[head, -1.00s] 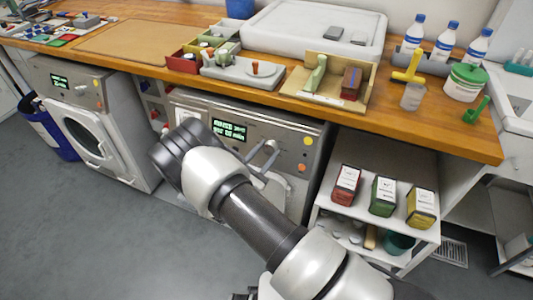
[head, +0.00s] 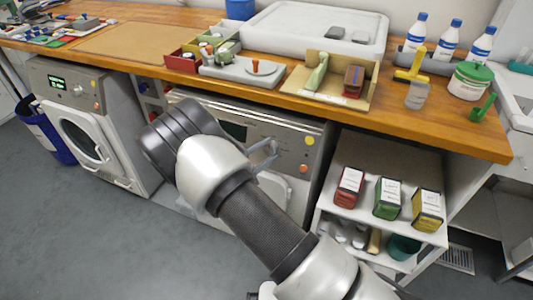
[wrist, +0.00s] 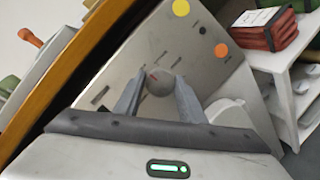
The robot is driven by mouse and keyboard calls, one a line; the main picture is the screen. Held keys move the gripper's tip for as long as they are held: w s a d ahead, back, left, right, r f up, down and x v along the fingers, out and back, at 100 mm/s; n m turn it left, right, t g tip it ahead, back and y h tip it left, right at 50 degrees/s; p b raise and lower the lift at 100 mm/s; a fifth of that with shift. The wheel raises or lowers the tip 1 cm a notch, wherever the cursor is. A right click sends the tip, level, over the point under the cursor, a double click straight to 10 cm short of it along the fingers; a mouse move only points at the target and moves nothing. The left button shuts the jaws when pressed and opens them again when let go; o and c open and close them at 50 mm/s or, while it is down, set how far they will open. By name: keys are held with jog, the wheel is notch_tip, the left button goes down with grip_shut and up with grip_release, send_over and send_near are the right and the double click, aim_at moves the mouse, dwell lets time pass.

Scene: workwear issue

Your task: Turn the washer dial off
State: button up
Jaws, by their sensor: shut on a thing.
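The washer (head: 290,132) is the right-hand machine under the counter, with a grey panel. Its round grey dial (wrist: 159,82) sits between the two fingers of my gripper (wrist: 158,84) in the wrist view, with a small reddish mark on its face. My gripper is shut on the dial. In the head view my gripper (head: 264,154) is against the panel, and the dial is not clear behind the fingers. The washer's display (head: 233,130) is partly covered by my arm, and no lit digits show on its visible part.
A yellow disc (wrist: 181,8) and an orange button (wrist: 221,50) are on the panel near the dial. A shelf with red, green and yellow boxes (head: 388,198) stands to the right. The wooden counter edge (head: 400,130) overhangs the panel. A second machine (head: 85,125) is at left.

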dwell(0.5)
jog(key=o, duration=1)
jog(key=shift+o, duration=0.2)
jog(key=p+v, duration=0.1)
jog(key=v, duration=1.6)
jog(key=shift+s+a+p, duration=0.2)
jog(key=shift+p, duration=0.2)
jog(key=shift+d+r, duration=0.1)
jog(key=shift+r, duration=0.1)
